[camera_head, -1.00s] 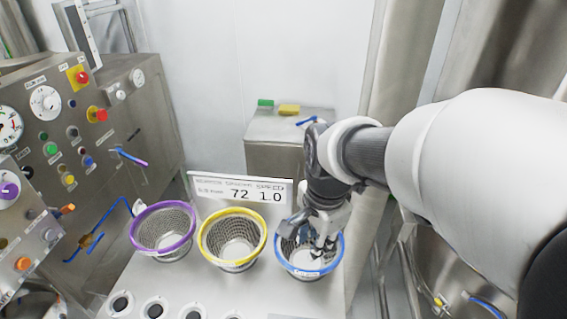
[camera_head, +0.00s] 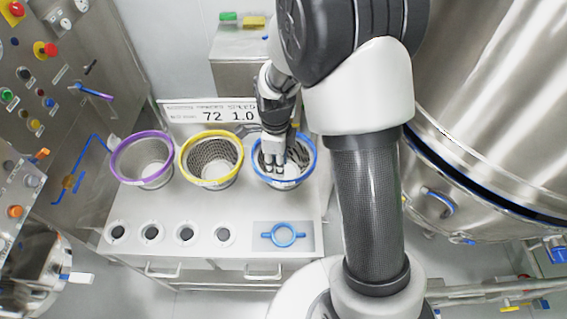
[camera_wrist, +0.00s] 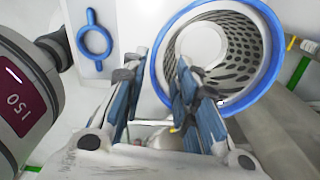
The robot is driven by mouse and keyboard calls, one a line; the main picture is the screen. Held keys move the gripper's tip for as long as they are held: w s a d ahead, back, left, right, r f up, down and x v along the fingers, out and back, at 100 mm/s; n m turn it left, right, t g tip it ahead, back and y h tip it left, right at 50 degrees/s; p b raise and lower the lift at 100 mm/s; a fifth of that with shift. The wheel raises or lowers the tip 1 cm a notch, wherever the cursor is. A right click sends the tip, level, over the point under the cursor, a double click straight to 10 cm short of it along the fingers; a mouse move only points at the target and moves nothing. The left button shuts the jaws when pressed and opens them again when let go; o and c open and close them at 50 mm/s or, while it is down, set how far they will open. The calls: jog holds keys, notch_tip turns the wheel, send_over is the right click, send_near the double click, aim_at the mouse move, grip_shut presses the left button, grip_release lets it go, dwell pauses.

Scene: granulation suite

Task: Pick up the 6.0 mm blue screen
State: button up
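The blue-rimmed screen (camera_head: 312,166) is a perforated, open-topped basket, upright on the steel cart top at the right end of a row of three. In the wrist view its blue rim (camera_wrist: 272,85) and holed wall fill the upper right. My gripper (camera_head: 274,164) is at the screen's left part, fingers pointing down. In the wrist view my gripper (camera_wrist: 156,72) has its two blue-padded fingers apart, with the left stretch of rim showing between them. The right finger overlaps the basket opening; the left finger appears outside it. Contact with the rim cannot be told.
A yellow-rimmed screen (camera_head: 211,181) stands close to the left, then a purple-rimmed one (camera_head: 115,165). A sign (camera_head: 215,112) stands behind. A blue ring tool (camera_head: 283,235) and several round holes lie in front. A large steel vessel (camera_head: 480,110) is at the right.

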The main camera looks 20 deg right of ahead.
jog(key=shift+s+a+f+b, duration=0.1)
jog(key=shift+f+b, duration=0.35)
jog(key=shift+f, duration=1.3)
jog(key=shift+s+f+b, duration=0.1)
jog(key=shift+f+b, duration=0.3)
jog(key=shift+f, duration=1.35)
jog(key=shift+r, duration=0.1)
jog(key=shift+c, duration=0.2)
grip_shut()
